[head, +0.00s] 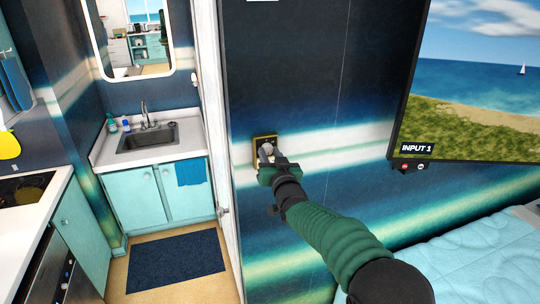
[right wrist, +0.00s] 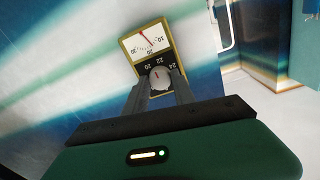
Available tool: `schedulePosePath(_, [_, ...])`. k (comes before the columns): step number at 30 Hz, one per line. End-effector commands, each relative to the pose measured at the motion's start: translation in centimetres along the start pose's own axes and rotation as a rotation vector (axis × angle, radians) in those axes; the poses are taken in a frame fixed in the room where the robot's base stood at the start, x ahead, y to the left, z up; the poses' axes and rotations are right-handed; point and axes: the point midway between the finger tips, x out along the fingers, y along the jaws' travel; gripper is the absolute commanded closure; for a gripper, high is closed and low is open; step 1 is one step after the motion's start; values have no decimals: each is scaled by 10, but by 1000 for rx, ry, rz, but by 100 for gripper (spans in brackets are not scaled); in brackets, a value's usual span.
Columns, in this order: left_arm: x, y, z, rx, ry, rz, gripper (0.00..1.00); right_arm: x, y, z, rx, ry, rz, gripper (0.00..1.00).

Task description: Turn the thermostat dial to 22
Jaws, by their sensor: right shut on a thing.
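The thermostat (head: 265,141) is a small yellow-framed unit on the dark striped wall. In the right wrist view it shows a white gauge (right wrist: 148,42) with a red needle above a black panel with a numbered scale. The round grey dial (right wrist: 160,78) sits below the numbers 20, 22 and 24. A small red mark on the dial points up toward the numbers, but I cannot tell exactly which one it meets. My right gripper (right wrist: 158,86) is shut on the dial, one finger on each side. It also reaches the thermostat in the head view (head: 267,158). My left gripper is not in view.
A wall-mounted screen (head: 470,80) is right of the thermostat, with a light blue bed (head: 450,260) below. Left of the wall is a door edge, then a sink counter (head: 150,138) and a dark mat (head: 178,264). The wall around the thermostat is clear.

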Motion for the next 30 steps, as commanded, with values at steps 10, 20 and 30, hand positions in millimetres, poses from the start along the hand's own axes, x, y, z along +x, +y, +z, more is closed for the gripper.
schedulePosePath(10, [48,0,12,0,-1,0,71,0,2,4,320,-17,4,100])
schedulePosePath(20, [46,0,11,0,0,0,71,0,0,-1,373,-25,5,100])
schedulePosePath(30, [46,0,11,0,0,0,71,0,0,-1,371,-25,4,48])
